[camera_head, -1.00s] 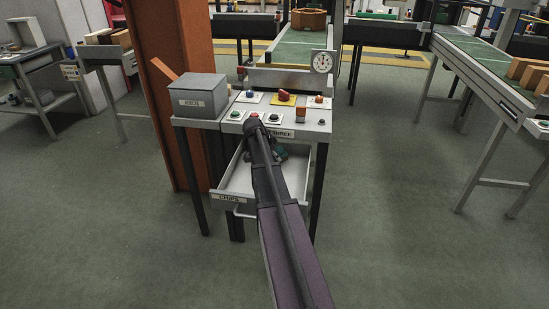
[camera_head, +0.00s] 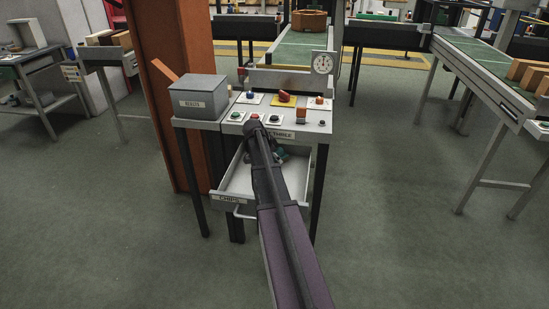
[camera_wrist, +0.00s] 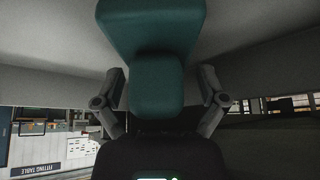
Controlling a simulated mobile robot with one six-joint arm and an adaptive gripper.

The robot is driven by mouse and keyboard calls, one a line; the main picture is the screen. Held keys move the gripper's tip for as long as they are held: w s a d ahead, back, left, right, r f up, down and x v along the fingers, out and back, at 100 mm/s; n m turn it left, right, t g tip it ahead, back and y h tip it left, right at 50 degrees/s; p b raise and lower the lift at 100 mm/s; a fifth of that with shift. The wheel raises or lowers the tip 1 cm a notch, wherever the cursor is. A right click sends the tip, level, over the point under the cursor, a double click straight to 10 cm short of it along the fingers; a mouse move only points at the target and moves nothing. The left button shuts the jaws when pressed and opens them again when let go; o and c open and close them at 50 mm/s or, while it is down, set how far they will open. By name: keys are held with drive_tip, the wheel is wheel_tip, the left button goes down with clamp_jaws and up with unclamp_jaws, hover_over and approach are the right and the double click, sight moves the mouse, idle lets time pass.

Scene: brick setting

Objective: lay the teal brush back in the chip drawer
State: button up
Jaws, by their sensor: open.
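The chip drawer (camera_head: 234,187), a pale tray labelled CHIPS, is pulled out below the control panel. The teal brush (camera_wrist: 156,85) fills the middle of the wrist view, its wide end toward the top. My gripper (camera_wrist: 161,74) is open, with one finger on each side of the brush and visible gaps between fingers and brush. Pale surfaces surround the brush. In the head view my dark arm reaches over the drawer and hides part of its inside, and only a small teal patch shows beside it. Whether the brush rests on the drawer floor cannot be told.
The control panel (camera_head: 262,112) with several buttons and knobs stands directly above the drawer. A grey box (camera_head: 199,97) sits at its left, beside an orange post (camera_head: 174,60). A conveyor (camera_head: 303,50) lies behind. The floor (camera_head: 410,240) is clear to the right.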

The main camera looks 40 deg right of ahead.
drive_tip(key=shift+r, duration=0.15)
drive_tip(key=p+v, duration=0.5)
drive_tip(key=v, duration=0.1)
drive_tip(key=shift+r+p, duration=0.15)
drive_tip(key=shift+p, duration=0.25)
drive_tip(key=shift+p+v, duration=2.4)
drive_tip(key=shift+v, duration=0.45)
drive_tip(key=s+a+n+y, duration=0.2)
drive_tip(key=s+a+n, duration=0.3)
drive_tip(key=a, duration=0.7)
drive_tip(key=s+a+f+n+y, duration=0.1)
drive_tip(key=s+a+n, duration=0.5)
drive_tip(key=a, duration=0.7)
drive_tip(key=s+a+f+n+y, duration=0.1)
drive_tip(key=s+a+n+y, duration=0.2)
drive_tip(key=a, duration=1)
drive_tip(key=s+n, duration=0.3)
drive_tip(key=n, duration=0.2)
drive_tip(key=shift+f+t, duration=0.25)
drive_tip(key=shift+t, duration=0.05)
drive_tip(key=shift+d, duration=0.1)
